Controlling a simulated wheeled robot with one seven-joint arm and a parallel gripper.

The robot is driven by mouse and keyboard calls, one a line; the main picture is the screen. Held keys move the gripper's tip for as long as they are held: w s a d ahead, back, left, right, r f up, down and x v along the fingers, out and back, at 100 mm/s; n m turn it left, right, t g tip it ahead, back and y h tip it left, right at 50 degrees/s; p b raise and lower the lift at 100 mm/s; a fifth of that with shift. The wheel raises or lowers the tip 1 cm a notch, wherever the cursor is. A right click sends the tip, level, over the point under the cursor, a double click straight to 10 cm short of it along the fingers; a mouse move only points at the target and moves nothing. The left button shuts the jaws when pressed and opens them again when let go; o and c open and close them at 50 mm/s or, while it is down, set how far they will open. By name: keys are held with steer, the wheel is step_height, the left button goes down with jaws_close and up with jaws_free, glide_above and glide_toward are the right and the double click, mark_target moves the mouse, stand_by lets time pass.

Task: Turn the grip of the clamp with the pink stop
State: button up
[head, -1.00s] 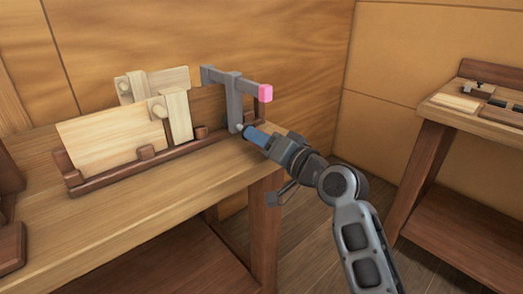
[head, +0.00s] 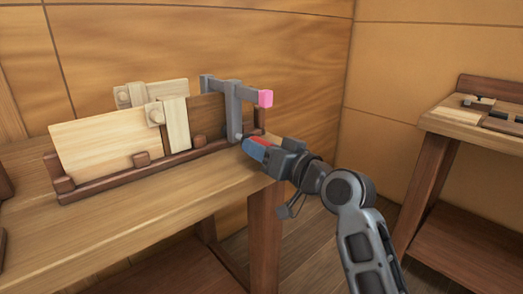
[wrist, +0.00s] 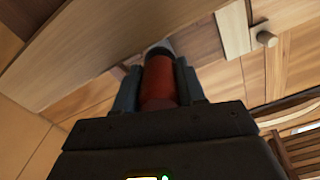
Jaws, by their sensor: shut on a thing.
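The grey clamp (head: 235,105) stands at the right end of the wooden rack, with a pink stop (head: 265,98) on the right end of its bar. Its red grip (head: 261,141) points out from the clamp's lower end toward my arm. My gripper (head: 256,149) is shut on this grip, with a blue finger along its near side. In the wrist view the red grip (wrist: 160,80) lies between my two fingers, and a pale grey end shows beyond it. The fingers partly hide the grip in the head view.
The brown rack (head: 110,186) holds a pale board (head: 95,148) and a dark board (head: 207,122) on the workbench (head: 130,205). Wooden pieces with round knobs stand at the boards. A second bench (head: 480,133) with small parts is at right. The front benchtop is clear.

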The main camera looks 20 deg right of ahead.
steer(key=shift+r, duration=0.1)
steer(key=o, duration=1.1)
steer(key=shift+c, duration=0.2)
steer(key=v, duration=0.7)
steer(key=shift+s, duration=0.3)
